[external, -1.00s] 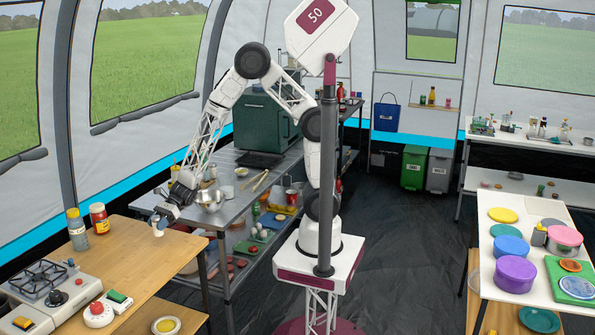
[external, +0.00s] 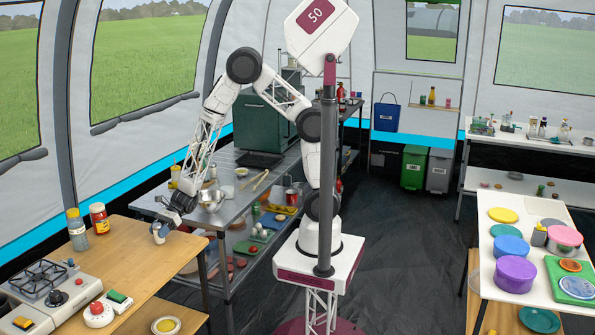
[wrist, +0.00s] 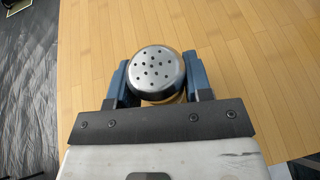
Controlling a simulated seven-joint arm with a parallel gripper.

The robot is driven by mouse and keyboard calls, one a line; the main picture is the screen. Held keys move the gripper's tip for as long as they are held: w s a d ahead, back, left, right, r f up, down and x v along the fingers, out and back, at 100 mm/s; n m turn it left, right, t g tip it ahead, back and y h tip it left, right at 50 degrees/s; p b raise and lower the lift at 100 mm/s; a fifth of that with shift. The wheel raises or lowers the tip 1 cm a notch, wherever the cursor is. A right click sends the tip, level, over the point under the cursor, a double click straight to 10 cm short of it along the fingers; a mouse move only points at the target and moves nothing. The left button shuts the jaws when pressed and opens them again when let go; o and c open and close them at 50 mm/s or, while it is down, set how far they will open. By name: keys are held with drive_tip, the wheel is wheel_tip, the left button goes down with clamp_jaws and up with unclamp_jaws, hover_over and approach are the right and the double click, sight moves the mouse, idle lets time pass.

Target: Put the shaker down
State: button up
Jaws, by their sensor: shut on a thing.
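The shaker (wrist: 156,70) has a round silver top with several small holes and a yellowish part under it. It is between the two blue fingers of my gripper (wrist: 155,82) in the wrist view, and the gripper is shut on it. The shaker is very small there and mostly hidden by the fingers. I cannot tell whether its base touches the wood.
A jar with a yellow lid (external: 77,230) and a red jar (external: 99,218) stand left of my gripper. A gas stove (external: 45,283) and a red-button device (external: 98,313) are nearer the front. A metal worktable (external: 222,215) is behind. The wood around the gripper is clear.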

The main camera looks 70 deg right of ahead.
drive_tip(key=shift+f, duration=0.15)
drive_tip(key=o, duration=1.1)
drive_tip(key=shift+c, duration=0.2)
drive_tip(key=shift+d+r, duration=0.1)
drive_tip(key=shift+r, duration=0.1)
drive_tip(key=v, duration=1.1)
drive_tip(key=shift+d+r, duration=0.2)
drive_tip(key=shift+d, duration=0.15)
drive_tip(key=s+d+r+n+h, duration=0.6)
drive_tip(key=s+d+r+n, duration=0.3)
drive_tip(key=d, duration=0.5)
drive_tip(key=s+d+r+n+h, duration=0.7)
drive_tip(key=s+d+r+n, duration=0.3)
drive_tip(key=s+d+r, duration=0.4)
drive_tip(key=shift+s+d+r+n+h, duration=0.2)
drive_tip(key=shift+s+r+n+h, duration=0.15)
drive_tip(key=shift+s, duration=0.3)
